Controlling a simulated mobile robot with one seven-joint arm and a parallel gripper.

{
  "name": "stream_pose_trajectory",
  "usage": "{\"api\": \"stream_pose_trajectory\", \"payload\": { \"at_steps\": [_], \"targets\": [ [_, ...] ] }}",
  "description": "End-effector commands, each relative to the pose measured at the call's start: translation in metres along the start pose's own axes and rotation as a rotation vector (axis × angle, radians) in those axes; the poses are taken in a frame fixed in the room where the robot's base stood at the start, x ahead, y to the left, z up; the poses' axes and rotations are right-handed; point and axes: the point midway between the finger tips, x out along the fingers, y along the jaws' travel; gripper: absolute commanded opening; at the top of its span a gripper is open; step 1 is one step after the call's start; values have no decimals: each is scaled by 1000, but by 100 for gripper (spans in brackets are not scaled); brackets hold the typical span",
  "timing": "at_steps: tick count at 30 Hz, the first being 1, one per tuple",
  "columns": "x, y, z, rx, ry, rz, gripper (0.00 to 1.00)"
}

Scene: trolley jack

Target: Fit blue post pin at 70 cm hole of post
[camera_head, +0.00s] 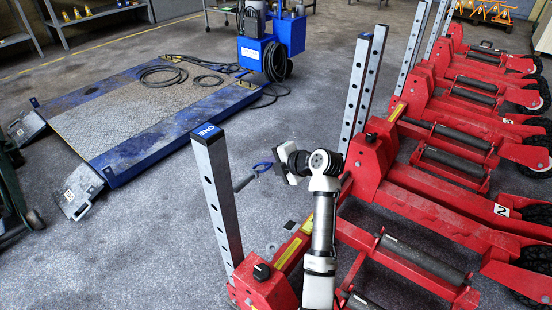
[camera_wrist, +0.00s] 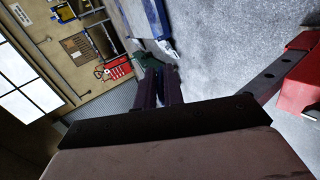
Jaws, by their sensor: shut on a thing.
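The grey square post (camera_head: 218,195), with a row of holes and a lettered blue top, stands upright on the nearest red jack. My gripper (camera_head: 268,168) is to the right of the post's upper half in the head view. A blue loop, the blue post pin (camera_head: 262,166), shows at its fingers, with a dark piece reaching left of it toward the post; I cannot tell whether that touches the post. In the wrist view my gripper's dark fingers (camera_wrist: 160,88) are close together; the pin between them is not clear. A holed grey post (camera_wrist: 277,76) is at the right there.
The nearest red jack (camera_head: 268,285) lies below my arm. Several more red jacks with posts fill the right. A blue-edged platform (camera_head: 150,105) with hoses lies at the left. The grey floor between platform and post is mostly clear.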

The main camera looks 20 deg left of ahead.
Motion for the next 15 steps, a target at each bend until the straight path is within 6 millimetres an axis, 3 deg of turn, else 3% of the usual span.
{"api": "stream_pose_trajectory", "payload": {
  "at_steps": [15],
  "targets": [
    [-2,0,-12,-1,-1,2,0]
  ]
}}
